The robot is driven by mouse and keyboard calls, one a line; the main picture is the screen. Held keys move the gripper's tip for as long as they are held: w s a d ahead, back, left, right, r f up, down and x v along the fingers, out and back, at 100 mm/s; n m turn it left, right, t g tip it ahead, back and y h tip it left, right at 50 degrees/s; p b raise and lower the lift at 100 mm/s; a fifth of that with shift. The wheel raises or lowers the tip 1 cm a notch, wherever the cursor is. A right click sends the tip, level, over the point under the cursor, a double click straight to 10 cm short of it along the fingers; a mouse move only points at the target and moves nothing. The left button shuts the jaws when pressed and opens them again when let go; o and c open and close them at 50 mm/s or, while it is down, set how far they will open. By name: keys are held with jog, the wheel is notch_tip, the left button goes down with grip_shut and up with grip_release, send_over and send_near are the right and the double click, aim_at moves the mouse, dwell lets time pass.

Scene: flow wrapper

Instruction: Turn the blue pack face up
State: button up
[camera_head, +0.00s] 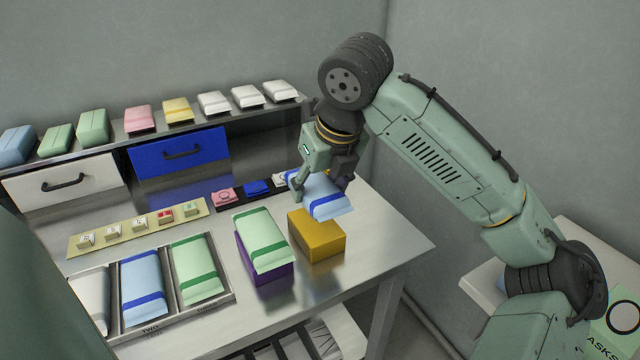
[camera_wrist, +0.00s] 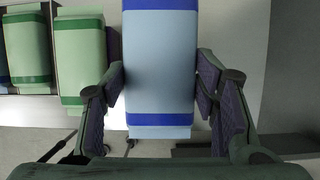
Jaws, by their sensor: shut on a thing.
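The blue pack (camera_head: 328,201), light blue with dark blue bands near its ends, is between the fingers of my gripper (camera_head: 322,187). The gripper is shut on its sides. The pack is tilted, above and behind the gold block (camera_head: 318,243); I cannot tell whether it touches the block. In the wrist view the pack (camera_wrist: 160,60) fills the middle, with one finger of my gripper (camera_wrist: 161,80) at each long side. That view shows a plain face with two bands; the opposite face is hidden. Another blue pack (camera_head: 142,285) lies in the middle compartment of the tray (camera_head: 226,296).
A green pack (camera_head: 263,240) lies on a purple block (camera_head: 266,275) left of the gold block. White and green packs share the tray. A beige strip (camera_head: 85,242) with small blocks lies behind it. Drawers and a shelf of packs stand at the back. The table's right side (camera_head: 395,235) is clear.

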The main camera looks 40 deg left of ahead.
aim_at(319, 228)
jog(key=shift+f+b, duration=2.55)
jog(key=shift+f, duration=0.25)
jog(key=shift+f+p, duration=0.15)
jog(key=shift+p, duration=0.15)
jog(key=shift+f, duration=0.25)
jog(key=o, duration=1.4)
jog(key=shift+r, duration=0.1)
jog(key=v, duration=1.2)
